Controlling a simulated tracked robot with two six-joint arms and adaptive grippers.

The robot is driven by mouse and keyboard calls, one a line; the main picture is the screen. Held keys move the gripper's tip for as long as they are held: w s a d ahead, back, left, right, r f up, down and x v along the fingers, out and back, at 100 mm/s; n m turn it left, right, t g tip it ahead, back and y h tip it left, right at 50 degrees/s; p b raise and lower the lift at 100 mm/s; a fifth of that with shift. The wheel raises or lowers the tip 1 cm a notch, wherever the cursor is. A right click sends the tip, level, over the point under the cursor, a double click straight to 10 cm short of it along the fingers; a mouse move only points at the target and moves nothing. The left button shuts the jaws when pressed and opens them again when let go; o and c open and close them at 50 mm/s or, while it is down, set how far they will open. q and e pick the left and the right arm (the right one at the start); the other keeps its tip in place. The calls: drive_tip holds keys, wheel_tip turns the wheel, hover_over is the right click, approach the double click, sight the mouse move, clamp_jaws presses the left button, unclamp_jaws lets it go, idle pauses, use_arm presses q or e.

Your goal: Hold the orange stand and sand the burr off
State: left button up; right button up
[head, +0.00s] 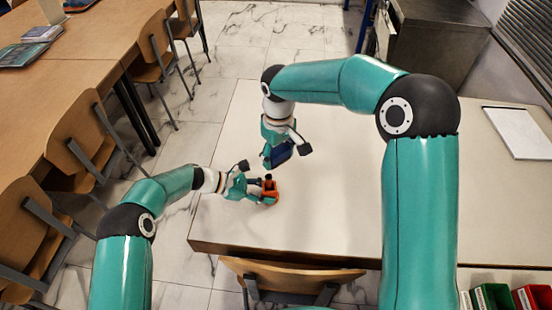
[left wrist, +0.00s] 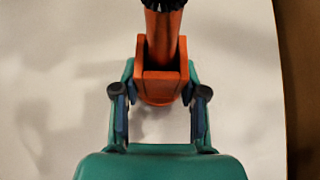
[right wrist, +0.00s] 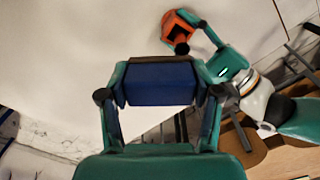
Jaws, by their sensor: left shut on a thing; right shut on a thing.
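The orange stand (head: 269,190) is upright on the pale table near its left end. My left gripper (head: 258,188) is shut on it from the left. In the left wrist view the stand (left wrist: 162,78) sits between the two fingers (left wrist: 161,118), with a dark top at the picture's upper edge. My right gripper (head: 273,155) is shut on a dark blue block (head: 281,154), held above the table behind the stand. In the right wrist view the block (right wrist: 160,82) spans the fingers and has a brown far edge. The stand (right wrist: 178,28) shows apart from it. I cannot make out the burr.
The pale table (head: 330,215) is clear to the right of the stand. A white pad (head: 520,131) lies at its far right. A wooden chair (head: 285,275) stands at the front edge. Red and green bins (head: 492,298) are at the lower right.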

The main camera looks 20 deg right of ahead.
sight(270, 177)
idle(0.4)
drive_tip(key=a, duration=0.3)
drive_tip(key=shift+s+a, duration=0.1)
drive_tip(key=shift+s, duration=0.3)
drive_tip(key=shift+f, duration=1.95)
drive_tip(key=shift+f, duration=0.55)
drive_tip(key=shift+d, duration=0.2)
drive_tip(key=shift+w+d, duration=0.15)
drive_tip(key=shift+d, duration=0.5)
drive_tip(key=shift+f, duration=0.1)
drive_tip(key=shift+a, duration=0.1)
drive_tip(key=shift+s+a+f, duration=0.1)
drive_tip(key=shift+s+a, duration=0.15)
drive_tip(key=shift+a, duration=0.55)
drive_tip(key=shift+s+a, duration=0.25)
drive_tip(key=shift+a, duration=0.5)
